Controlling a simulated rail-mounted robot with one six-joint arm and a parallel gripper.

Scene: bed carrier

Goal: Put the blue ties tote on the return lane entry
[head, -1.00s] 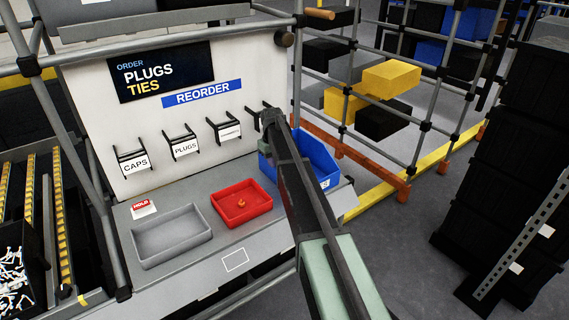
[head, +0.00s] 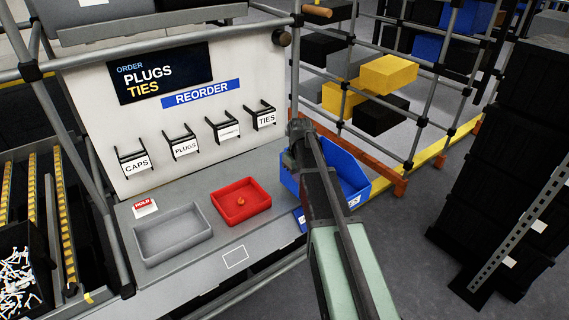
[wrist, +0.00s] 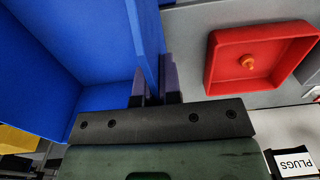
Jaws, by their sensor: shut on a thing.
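The blue tote (head: 349,174) is at the right end of the bench, partly hidden behind my arm, with a small white label on its front. In the wrist view its blue interior (wrist: 55,60) fills the upper left and looks empty where it shows. My gripper (wrist: 156,88) is shut on the tote's side wall, one dark finger on each side. In the head view the fingertips are hidden. No place marked as the return lane entry can be read. Lanes with yellow rollers (head: 33,195) run at the far left.
A red tray (head: 263,204) with a small orange part and an empty grey tray (head: 149,257) sit on the bench. A HOLD card (head: 144,207) lies behind. A pipe rack (head: 412,145) stands behind right; dark stacked crates (head: 500,190) stand far right.

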